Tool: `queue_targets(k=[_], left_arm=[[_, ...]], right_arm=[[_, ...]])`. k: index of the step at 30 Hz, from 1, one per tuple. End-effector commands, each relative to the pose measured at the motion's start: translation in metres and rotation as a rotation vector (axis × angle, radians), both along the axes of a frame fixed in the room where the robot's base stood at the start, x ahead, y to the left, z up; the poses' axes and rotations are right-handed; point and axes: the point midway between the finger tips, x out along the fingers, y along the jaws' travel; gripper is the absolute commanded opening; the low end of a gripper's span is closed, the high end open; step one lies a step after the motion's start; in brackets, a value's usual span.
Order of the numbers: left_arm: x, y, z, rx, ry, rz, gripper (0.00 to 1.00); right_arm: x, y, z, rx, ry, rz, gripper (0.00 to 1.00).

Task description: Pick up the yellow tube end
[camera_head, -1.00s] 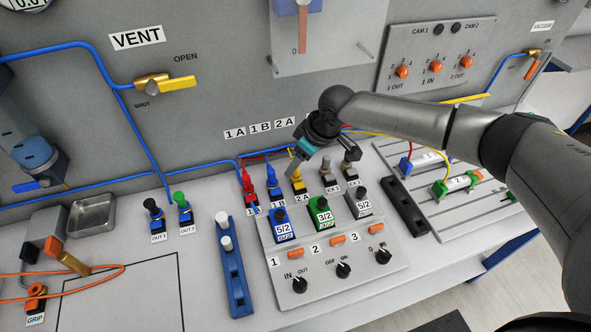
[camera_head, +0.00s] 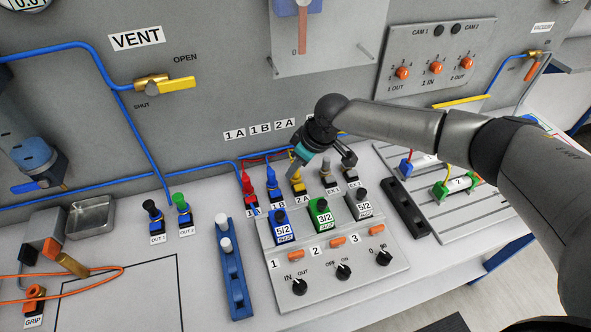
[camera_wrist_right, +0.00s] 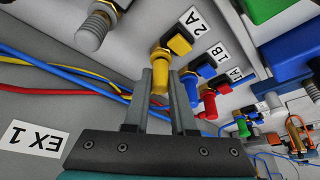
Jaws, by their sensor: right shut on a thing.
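My right gripper (camera_wrist_right: 170,85) is shut on the yellow tube end, with a finger on each side. In the head view the right gripper (camera_head: 294,170) reaches down at the 2A port from the right. I cannot tell whether the tube end is still seated in the fitting. My left gripper is not in view.
The red tube end (camera_head: 246,182) and blue tube end (camera_head: 272,176) stand close to the left. Grey EX fittings (camera_head: 326,170) stand to the right. The valve block (camera_head: 320,262) lies in front, and the grey panel (camera_head: 225,85) rises behind. Blue, red and yellow tubes run behind the gripper.

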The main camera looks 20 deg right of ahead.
Motion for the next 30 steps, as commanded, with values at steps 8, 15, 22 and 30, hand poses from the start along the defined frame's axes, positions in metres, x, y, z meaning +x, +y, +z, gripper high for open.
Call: queue_targets(k=[8,15,22,30], left_arm=[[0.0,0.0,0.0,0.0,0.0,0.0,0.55],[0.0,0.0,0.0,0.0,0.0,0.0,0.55],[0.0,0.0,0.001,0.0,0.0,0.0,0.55],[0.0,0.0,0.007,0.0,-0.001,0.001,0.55]], right_arm=[[0.0,0.0,0.0,0.0,0.0,0.0,0.0],[0.0,0.0,0.0,0.0,0.0,0.0,0.0],[0.0,0.0,0.007,0.001,-0.001,0.0,0.0],[0.001,0.0,0.043,0.002,-0.004,0.002,0.0]])
